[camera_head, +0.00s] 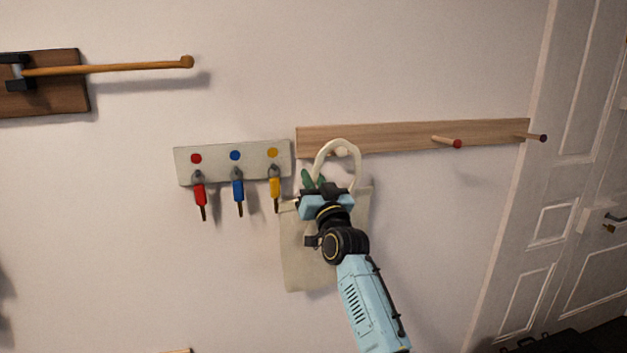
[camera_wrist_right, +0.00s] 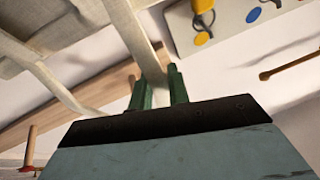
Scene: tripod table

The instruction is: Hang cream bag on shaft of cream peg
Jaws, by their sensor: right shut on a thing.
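The cream bag (camera_head: 301,252) hangs upright in front of the wall, below the left end of the wooden rail. Its cream handle (camera_head: 322,152) arches up over the rail, and the tip of the cream peg (camera_head: 341,152) shows inside the loop. I cannot tell whether the peg passes through the loop or sits behind it. My right gripper (camera_head: 313,181) is shut on the handle's left side. In the right wrist view the strap (camera_wrist_right: 143,45) runs between the green fingers (camera_wrist_right: 157,88), with the bag at upper left. My left gripper is not in view.
The rail (camera_head: 390,136) also bears a red-tipped peg (camera_head: 456,143) and a dark-tipped peg (camera_head: 540,138). A key board (camera_head: 215,168) with red, blue and yellow keys is close left of the bag. A wooden rod (camera_head: 120,68) juts out at upper left.

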